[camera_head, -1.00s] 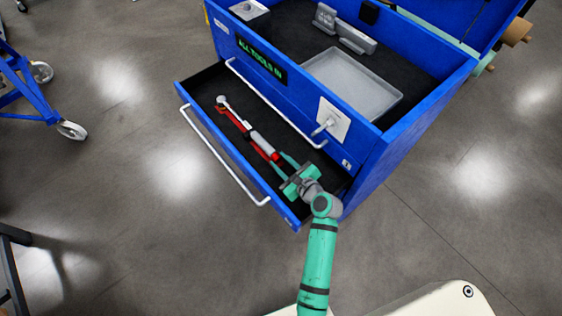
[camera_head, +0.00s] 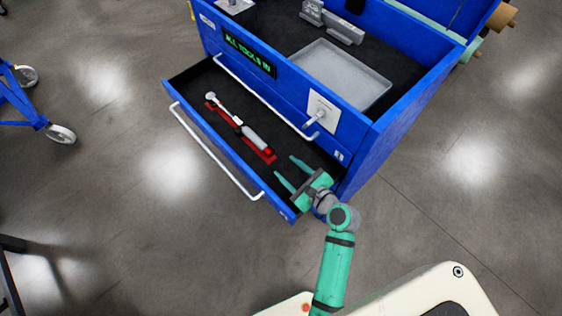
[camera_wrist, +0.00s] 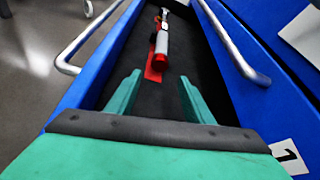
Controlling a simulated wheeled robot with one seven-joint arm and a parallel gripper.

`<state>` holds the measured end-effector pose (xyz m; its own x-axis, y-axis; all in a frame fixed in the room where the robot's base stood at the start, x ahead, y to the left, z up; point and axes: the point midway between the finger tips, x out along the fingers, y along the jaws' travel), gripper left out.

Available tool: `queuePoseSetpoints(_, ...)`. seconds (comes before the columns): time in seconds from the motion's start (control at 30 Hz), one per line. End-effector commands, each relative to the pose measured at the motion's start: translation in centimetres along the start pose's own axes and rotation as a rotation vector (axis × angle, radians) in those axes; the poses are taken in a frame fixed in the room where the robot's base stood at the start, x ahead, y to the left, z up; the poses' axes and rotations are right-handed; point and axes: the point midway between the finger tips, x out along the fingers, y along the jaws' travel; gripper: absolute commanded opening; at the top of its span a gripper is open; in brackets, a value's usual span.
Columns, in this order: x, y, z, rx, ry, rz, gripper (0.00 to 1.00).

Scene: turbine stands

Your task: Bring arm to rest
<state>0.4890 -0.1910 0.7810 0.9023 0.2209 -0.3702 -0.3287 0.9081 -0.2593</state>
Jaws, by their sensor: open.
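My gripper (camera_head: 287,171) is open and empty at the near right end of the open drawer (camera_head: 187,83), with its green fingers spread over the dark drawer floor. It also shows in the wrist view (camera_wrist: 157,92). A torque-wrench-like tool (camera_head: 236,122) with a silver head, white grip and red end lies in the drawer on a red strip (camera_head: 262,152). The tool also shows in the wrist view (camera_wrist: 162,42), beyond my fingertips and apart from them.
The blue tool chest (camera_head: 375,150) stands behind the drawer, with a grey tray (camera_head: 345,78) and grey blocks (camera_head: 335,24) on top. A white drawer handle (camera_head: 215,152) runs along the front. A blue wheeled stand (camera_head: 40,115) is at left. Open floor (camera_head: 150,230) lies in front.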

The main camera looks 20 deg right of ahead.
Motion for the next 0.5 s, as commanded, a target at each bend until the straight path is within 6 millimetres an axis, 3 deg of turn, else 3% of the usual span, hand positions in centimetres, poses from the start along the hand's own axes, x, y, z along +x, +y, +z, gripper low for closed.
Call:
queuePoseSetpoints(0.2,-1.7,0.0,0.0,0.000,-0.001,0.000,0.47)
queuePoseSetpoints(0.5,-1.8,0.0,0.0,0.000,-0.001,0.000,0.47)
